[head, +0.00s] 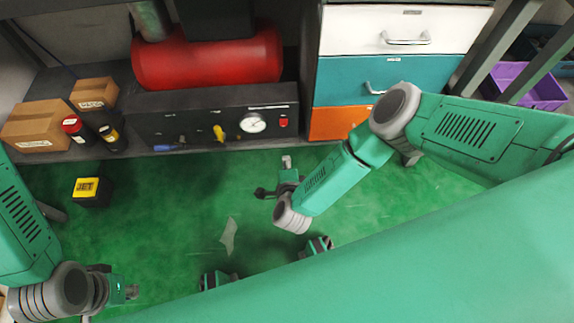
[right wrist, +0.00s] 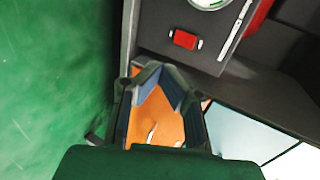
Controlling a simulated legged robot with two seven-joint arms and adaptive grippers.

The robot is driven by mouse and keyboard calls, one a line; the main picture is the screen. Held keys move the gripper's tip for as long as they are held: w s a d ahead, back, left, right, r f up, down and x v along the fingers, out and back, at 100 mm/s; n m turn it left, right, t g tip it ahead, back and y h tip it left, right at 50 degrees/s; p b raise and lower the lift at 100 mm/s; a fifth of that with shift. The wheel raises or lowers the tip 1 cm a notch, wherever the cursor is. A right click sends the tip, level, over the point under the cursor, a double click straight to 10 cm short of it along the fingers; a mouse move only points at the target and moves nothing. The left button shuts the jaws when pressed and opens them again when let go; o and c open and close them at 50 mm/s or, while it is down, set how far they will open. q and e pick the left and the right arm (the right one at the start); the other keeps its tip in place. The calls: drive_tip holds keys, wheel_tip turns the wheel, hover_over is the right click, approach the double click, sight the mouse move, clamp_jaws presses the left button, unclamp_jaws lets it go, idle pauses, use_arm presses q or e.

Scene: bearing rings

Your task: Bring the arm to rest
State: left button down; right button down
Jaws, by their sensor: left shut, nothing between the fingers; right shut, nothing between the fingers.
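My right arm enters the head view from the right and bends down at a grey joint. Its gripper (head: 285,175) hangs in the air in front of the black gauge panel, apart from it. In the right wrist view the fingers of this gripper (right wrist: 152,70) meet at their tips and hold nothing. The orange drawer front (right wrist: 160,118) shows through the gap behind the tips. My left gripper (head: 130,291) is low at the left edge of the head view, over the green floor, small and partly hidden by its wrist. It looks shut and empty. No bearing rings are visible.
A black panel (head: 190,122) with a gauge (head: 253,122) stands below a red tank (head: 205,62). White, teal and orange drawers (head: 330,124) are right of it. Cardboard boxes (head: 38,124) and a black-yellow box (head: 91,191) are left. Green floor (head: 170,220) is mostly clear.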

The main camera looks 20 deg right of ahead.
drive_tip(key=shift+a, duration=0.25)
idle(0.3)
